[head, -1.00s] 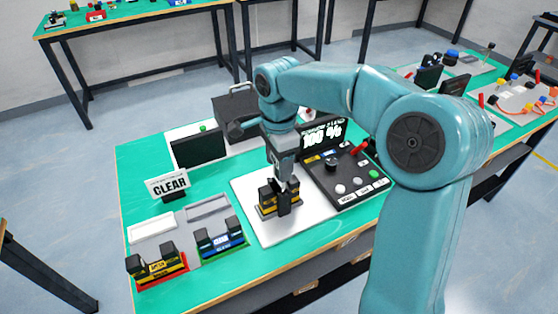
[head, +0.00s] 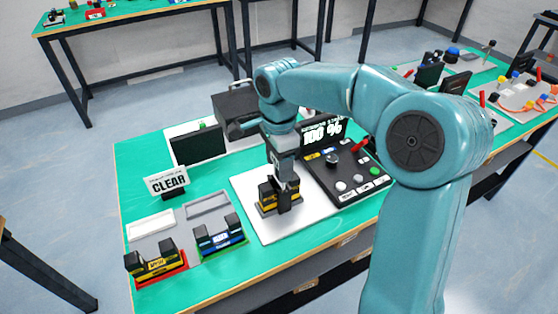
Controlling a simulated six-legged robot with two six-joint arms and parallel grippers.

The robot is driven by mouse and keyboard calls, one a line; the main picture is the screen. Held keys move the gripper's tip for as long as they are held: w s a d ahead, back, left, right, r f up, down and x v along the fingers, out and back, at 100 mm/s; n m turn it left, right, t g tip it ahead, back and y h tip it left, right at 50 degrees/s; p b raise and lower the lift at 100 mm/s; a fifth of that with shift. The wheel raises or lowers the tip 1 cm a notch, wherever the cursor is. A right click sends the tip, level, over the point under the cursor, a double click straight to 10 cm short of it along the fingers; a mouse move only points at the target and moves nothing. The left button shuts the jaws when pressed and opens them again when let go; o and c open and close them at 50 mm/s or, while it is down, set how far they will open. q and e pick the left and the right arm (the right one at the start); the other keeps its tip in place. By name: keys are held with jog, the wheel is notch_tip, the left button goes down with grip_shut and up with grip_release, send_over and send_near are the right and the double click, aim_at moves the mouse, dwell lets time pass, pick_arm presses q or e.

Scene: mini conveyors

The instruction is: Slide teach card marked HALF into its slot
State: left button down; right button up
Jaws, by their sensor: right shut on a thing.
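My right gripper (head: 283,187) points down over a white plate (head: 308,226) in the middle of the green table. It is shut on a dark piece at a black-and-yellow block (head: 266,196) that stands on the plate. The fingers hide part of the block, and I cannot tell where the held piece ends and the block begins. No HALF marking is readable. A black-and-yellow piece (head: 157,265) stands on a red base at the front left. A black-and-blue piece (head: 220,238) stands on a green base beside it. My left gripper is not in view.
A control panel (head: 347,186) with buttons and a red lever stands right of the plate, with a percent display (head: 322,132) behind it. A CLEAR sign (head: 168,182), a dark screen (head: 197,146) and a black case (head: 236,103) stand left and behind. Bare green table lies at front.

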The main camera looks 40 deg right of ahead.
aim_at(279, 183)
jog(key=shift+f+b, duration=1.45)
jog(key=shift+f, duration=0.5)
jog(key=o, duration=1.1)
jog(key=shift+r, duration=0.1)
jog(key=shift+o, duration=0.2)
jog(key=shift+r, duration=0.1)
notch_tip(279, 183, up, 16)
jog(key=p, duration=0.3)
jog(key=shift+p, duration=0.35)
jog(key=shift+r, duration=0.1)
